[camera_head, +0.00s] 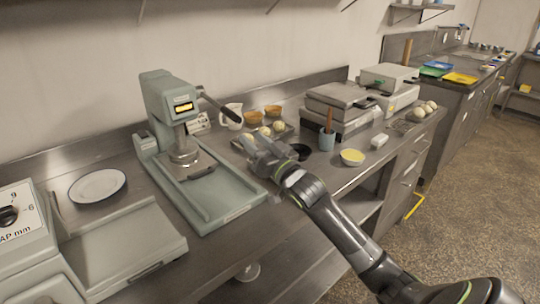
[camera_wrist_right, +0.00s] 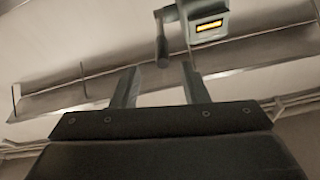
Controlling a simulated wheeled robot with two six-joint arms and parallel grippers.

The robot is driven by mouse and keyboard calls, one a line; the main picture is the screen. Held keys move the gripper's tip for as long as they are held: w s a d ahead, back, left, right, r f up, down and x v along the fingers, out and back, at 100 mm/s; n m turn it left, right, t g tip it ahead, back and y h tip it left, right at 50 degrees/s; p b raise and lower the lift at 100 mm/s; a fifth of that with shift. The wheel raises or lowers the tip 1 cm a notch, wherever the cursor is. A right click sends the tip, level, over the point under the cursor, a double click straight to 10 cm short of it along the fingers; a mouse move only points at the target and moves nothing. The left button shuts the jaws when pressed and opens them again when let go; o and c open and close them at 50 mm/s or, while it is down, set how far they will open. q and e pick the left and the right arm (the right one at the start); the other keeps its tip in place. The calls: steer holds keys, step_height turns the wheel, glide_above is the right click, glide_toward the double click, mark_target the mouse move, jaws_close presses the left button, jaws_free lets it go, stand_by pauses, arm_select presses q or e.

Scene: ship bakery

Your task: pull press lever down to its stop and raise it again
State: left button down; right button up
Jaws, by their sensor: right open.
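The pale green press (camera_head: 172,98) stands on the counter at the left, with a lit amber display on its head. Its dark lever (camera_head: 220,108) sticks out to the right of the head and slants down to the right. My right gripper (camera_head: 252,144) is open and empty, in front of and below the lever's end. In the right wrist view the lever's grip (camera_wrist_right: 162,50) hangs just beyond the gap between the open fingers (camera_wrist_right: 158,72), apart from them. The press head (camera_wrist_right: 208,22) is at the upper right there. My left gripper is not in view.
The press base tray (camera_head: 215,205) lies below. A white plate (camera_head: 97,186) is at the left.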

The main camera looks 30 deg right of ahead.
steer(key=v, duration=0.6)
steer(key=shift+s+f, duration=0.1)
stand_by(0.5)
